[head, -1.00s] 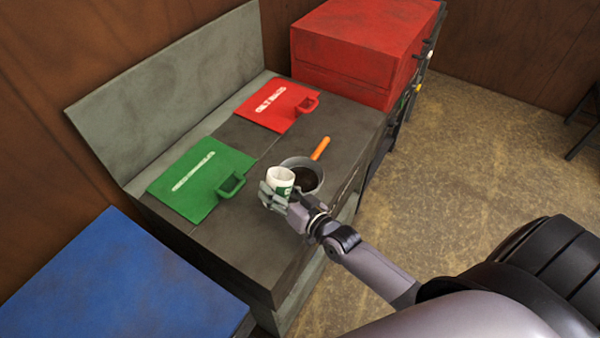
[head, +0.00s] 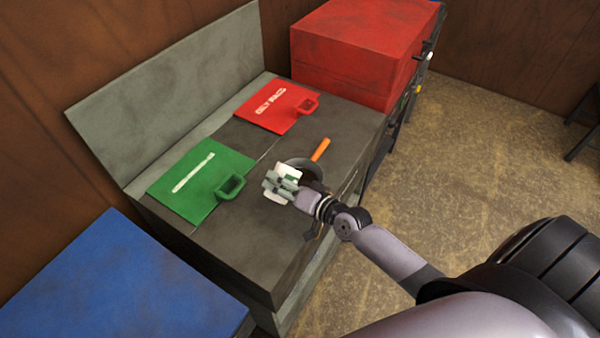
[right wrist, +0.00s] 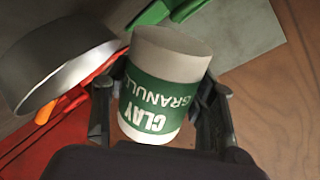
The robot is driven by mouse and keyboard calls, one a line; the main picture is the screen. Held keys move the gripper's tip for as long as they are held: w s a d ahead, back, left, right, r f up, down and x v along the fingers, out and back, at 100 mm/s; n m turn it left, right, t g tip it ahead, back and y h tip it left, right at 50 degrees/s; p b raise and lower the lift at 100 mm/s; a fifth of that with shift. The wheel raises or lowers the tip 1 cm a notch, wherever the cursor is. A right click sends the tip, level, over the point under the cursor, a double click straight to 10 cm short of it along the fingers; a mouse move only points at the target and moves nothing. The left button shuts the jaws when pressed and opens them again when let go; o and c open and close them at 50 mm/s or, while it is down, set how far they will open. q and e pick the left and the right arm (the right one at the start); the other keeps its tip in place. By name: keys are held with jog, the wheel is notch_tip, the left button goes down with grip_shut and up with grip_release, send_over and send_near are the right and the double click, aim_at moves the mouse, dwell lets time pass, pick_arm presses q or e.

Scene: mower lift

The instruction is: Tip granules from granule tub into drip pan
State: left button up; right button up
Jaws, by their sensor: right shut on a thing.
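The white granule tub (head: 288,170) with a green band is in my right gripper (head: 279,186), strongly tilted over toward the drip pan. In the right wrist view the tub (right wrist: 165,90) reads "CLAY GRANUL..." upside down, with a finger on each side. The drip pan (head: 305,163) is a grey metal pan with an orange handle (head: 320,149) on the dark bench top, partly hidden behind the tub and gripper. Its side (right wrist: 60,65) shows left of the tub in the right wrist view. I cannot see any granules falling or the pan's inside. My left gripper is out of view.
A green panel (head: 190,185) and a red panel (head: 272,108), each with a loop handle, lie on the bench (head: 230,250). A red cabinet (head: 360,50) stands behind, and a blue surface (head: 120,285) lies at front left. The bench front is clear.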

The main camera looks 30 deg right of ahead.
aim_at(288, 171)
jog(key=shift+r+m+p, duration=0.3)
jog(key=shift+r+m, duration=0.25)
jog(key=shift+m, duration=0.25)
jog(key=shift+d+f+g+y, duration=0.1)
jog(key=shift+f+g+y, duration=0.2)
jog(key=shift+w+f+m+b, duration=0.15)
jog(key=shift+m+b, duration=0.15)
jog(key=shift+m, duration=0.2)
jog(key=shift+w+d+r+m+g+y, duration=0.15)
jog(key=shift+w+d+r+m+y, duration=0.1)
jog(key=shift+d+m, duration=0.15)
jog(key=shift+w+d+r+m+g+y, duration=0.2)
jog(key=shift+d+m, duration=0.1)
jog(key=shift+d, duration=0.2)
jog(key=shift+r+m, duration=0.25)
jog(key=shift+m, duration=0.15)
jog(key=shift+d+r+g+y, duration=0.1)
jog(key=shift+d+g+y, duration=0.05)
jog(key=shift+g+y, duration=0.1)
jog(key=shift+r+m, duration=0.1)
jog(key=shift+m, duration=0.2)
jog(key=shift+w+d+r, duration=0.1)
jog(key=shift+w, duration=0.05)
